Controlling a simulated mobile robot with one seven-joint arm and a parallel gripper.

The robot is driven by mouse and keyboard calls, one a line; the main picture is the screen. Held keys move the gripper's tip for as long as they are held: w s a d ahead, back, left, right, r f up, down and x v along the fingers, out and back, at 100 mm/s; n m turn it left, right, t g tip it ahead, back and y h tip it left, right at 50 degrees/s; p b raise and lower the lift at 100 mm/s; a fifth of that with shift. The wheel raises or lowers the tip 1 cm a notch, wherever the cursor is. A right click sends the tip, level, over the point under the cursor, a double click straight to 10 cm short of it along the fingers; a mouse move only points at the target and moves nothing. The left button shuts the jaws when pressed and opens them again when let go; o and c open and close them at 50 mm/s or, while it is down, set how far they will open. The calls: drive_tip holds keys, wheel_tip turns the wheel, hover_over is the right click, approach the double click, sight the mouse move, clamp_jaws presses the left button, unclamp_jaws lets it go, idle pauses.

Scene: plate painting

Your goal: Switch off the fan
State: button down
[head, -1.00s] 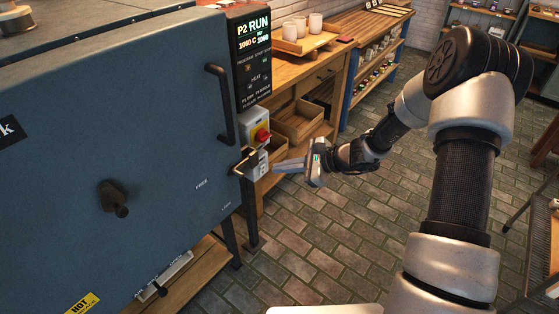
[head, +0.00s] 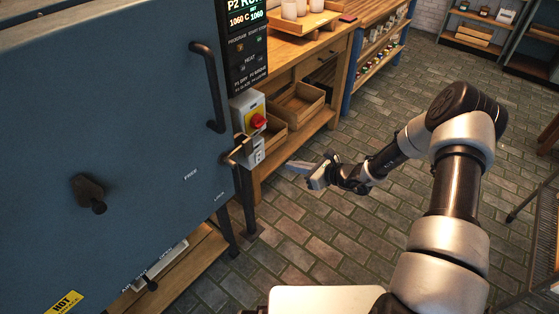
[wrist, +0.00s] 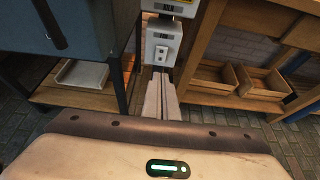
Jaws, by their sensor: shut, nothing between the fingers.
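A small grey switch box (head: 255,153) with a pale rocker is mounted low beside the blue kiln, under a box with a red knob. The switch box also shows in the wrist view (wrist: 163,46), straight ahead of my fingertips. Its label is too small to read for certain, and I cannot tell which way the rocker is set. No fan itself is visible. My gripper (head: 290,164) is shut and empty, to the right of the switch box with a gap between. In the wrist view the closed fingers (wrist: 160,78) point at the box from just below its rocker.
The red-knob isolator (head: 256,120) is directly above. The kiln door (head: 130,130) with its handle and latch fills the left. A wooden bench (head: 325,75) with open wooden bins (head: 298,104) stands behind. The brick floor (head: 330,240) is clear around my arm.

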sight(259, 154)
drive_tip(key=x, duration=0.4)
drive_tip(key=r+b+x, duration=0.1)
drive_tip(key=x, duration=0.6)
drive_tip(key=shift+w+a+r, duration=0.1)
drive_tip(key=shift+w+a, duration=0.3)
drive_tip(key=shift+a, duration=0.25)
drive_tip(key=shift+w+a+r, duration=0.1)
drive_tip(key=shift+w+a, duration=0.25)
drive_tip(key=shift+w+a+b, duration=0.2)
drive_tip(key=shift+a+b, duration=0.1)
drive_tip(key=shift+b, duration=0.35)
drive_tip(key=shift+w+r, duration=0.1)
drive_tip(key=shift+r, duration=0.2)
drive_tip(key=shift+r+p, duration=0.6)
drive_tip(key=shift+r, duration=0.1)
